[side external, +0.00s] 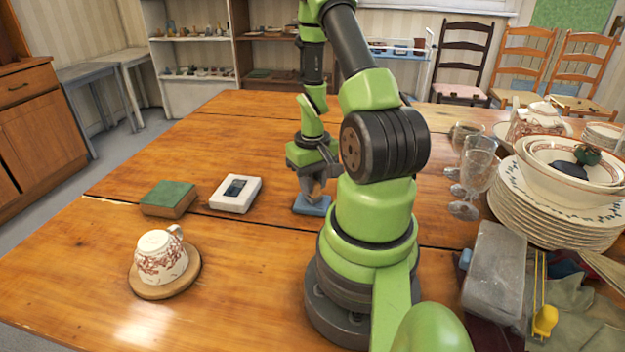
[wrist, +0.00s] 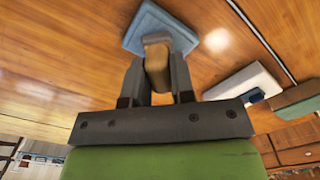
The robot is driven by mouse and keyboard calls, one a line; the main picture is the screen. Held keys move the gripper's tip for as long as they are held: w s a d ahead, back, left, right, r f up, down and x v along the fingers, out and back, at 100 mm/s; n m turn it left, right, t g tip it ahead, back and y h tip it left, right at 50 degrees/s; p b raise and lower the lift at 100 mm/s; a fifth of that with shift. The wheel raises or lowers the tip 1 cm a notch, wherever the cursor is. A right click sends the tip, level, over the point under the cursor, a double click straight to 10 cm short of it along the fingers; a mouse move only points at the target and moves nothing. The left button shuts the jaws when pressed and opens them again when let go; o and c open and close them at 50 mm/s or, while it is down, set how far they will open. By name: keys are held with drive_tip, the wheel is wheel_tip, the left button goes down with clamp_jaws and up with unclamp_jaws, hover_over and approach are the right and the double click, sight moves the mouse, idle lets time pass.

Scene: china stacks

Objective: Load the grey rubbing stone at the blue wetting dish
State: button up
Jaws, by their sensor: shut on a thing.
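My gripper (wrist: 157,85) points down and is shut on the rubbing stone (wrist: 157,62), a small block that looks brownish here. In the side view my gripper (side external: 313,192) is beyond my arm's base. The blue wetting dish (side external: 310,206) lies on the table right under it. In the wrist view the stone overlaps the blue dish (wrist: 150,22), its far end over the dish. I cannot tell whether it touches the dish or hangs just above it.
A white tray (side external: 222,205) with a dark blue item and a green-topped block (side external: 168,196) stand to the left. An upturned patterned cup (side external: 160,262) sits on a round wooden board (side external: 190,277). Glasses (side external: 477,170) and stacked plates (side external: 540,216) crowd the right. The table behind the dish is clear.

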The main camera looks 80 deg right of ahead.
drive_tip(key=shift+f, duration=0.5)
idle(1.0)
drive_tip(key=shift+r, duration=0.1)
drive_tip(key=shift+r, duration=3.45)
drive_tip(key=shift+w, duration=0.1)
drive_tip(key=w+a+r+n, duration=0.3)
drive_tip(key=w+a, duration=0.4)
drive_tip(key=a, duration=0.3)
drive_tip(key=w+a+r+n, duration=0.4)
drive_tip(key=w+a+n, duration=0.2)
drive_tip(key=a, duration=0.5)
drive_tip(key=shift+w+r, duration=0.25)
drive_tip(key=shift+w, duration=0.8)
